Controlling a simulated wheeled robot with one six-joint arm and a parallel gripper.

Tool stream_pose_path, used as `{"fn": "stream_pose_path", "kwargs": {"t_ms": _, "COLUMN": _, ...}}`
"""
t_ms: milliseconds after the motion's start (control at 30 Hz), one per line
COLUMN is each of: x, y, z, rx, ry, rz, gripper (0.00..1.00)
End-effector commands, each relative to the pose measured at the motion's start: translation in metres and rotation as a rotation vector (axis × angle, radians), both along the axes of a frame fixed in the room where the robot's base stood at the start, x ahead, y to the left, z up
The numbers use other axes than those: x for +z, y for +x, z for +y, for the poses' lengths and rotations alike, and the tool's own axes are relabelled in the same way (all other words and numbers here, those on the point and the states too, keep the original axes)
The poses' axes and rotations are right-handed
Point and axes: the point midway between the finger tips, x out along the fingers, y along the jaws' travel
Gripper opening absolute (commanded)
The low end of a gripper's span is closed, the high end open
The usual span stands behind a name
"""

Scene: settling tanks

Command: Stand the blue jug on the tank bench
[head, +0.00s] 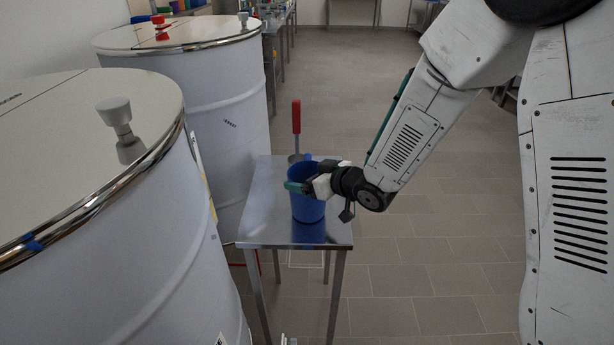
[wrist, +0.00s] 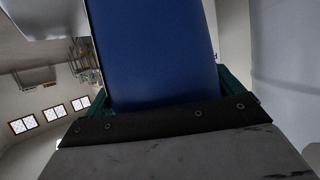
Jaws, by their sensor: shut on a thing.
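The blue jug (head: 307,207) is upright at the small steel tank bench (head: 262,205). Its base appears at or just above the bench top, with a dark reflection below it; I cannot tell whether it touches. My gripper (head: 308,187) is shut on the jug near its upper part, reaching in from the right. In the wrist view the blue jug (wrist: 155,50) fills the middle between green fingers, and my gripper (wrist: 165,95) closes around it. The lower part of the jug is hidden in the wrist view.
A red-handled tool (head: 296,118) stands behind the jug at the back of the bench. A large white tank (head: 100,230) stands close at left, and another white tank (head: 228,120) is behind it. The bench front is bare. Open tiled floor (head: 430,240) lies to the right.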

Motion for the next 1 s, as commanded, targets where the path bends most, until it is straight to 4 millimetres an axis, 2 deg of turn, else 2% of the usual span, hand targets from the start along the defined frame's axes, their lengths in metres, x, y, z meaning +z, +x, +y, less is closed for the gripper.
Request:
{"fn": "stream_pose_path", "kwargs": {"t_ms": 167, "x": -0.005, "y": 0.000, "z": 0.002, "rx": 0.002, "ry": 0.000, "rz": 0.001, "gripper": 0.55}}
{"fn": "stream_pose_path", "kwargs": {"t_ms": 200, "x": -0.004, "y": -0.001, "z": 0.002, "rx": 0.002, "ry": 0.001, "rz": 0.001, "gripper": 1.00}}
{"fn": "stream_pose_path", "kwargs": {"t_ms": 533, "x": 0.000, "y": -0.006, "z": -0.003, "rx": 0.003, "ry": 0.000, "rz": 0.000, "gripper": 1.00}}
{"fn": "stream_pose_path", "kwargs": {"t_ms": 833, "x": 0.016, "y": -0.037, "z": -0.038, "rx": 0.001, "ry": 0.000, "rz": -0.001, "gripper": 1.00}}
{"fn": "stream_pose_path", "kwargs": {"t_ms": 1000, "x": 0.022, "y": -0.049, "z": -0.049, "rx": 0.003, "ry": 0.000, "rz": 0.000, "gripper": 1.00}}
